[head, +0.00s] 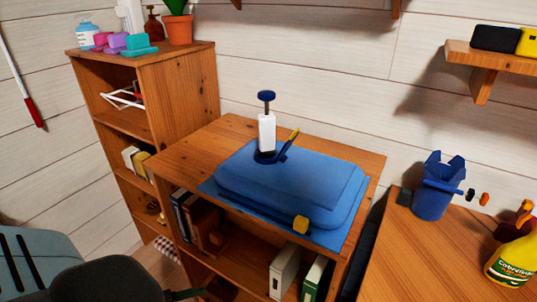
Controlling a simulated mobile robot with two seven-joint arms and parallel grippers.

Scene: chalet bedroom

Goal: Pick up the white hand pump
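The pump's front is unobstructed. Neither of my grippers is recognisable in the head view.
A taller wooden shelf (180,80) with bottles and a potted plant (179,27) stands at the left. Right is a wooden surface (400,265) with a blue container (435,192) and yellow bottle (514,260). A wall shelf (490,60) hangs upper right. Dark and grey shapes fill the lower left.

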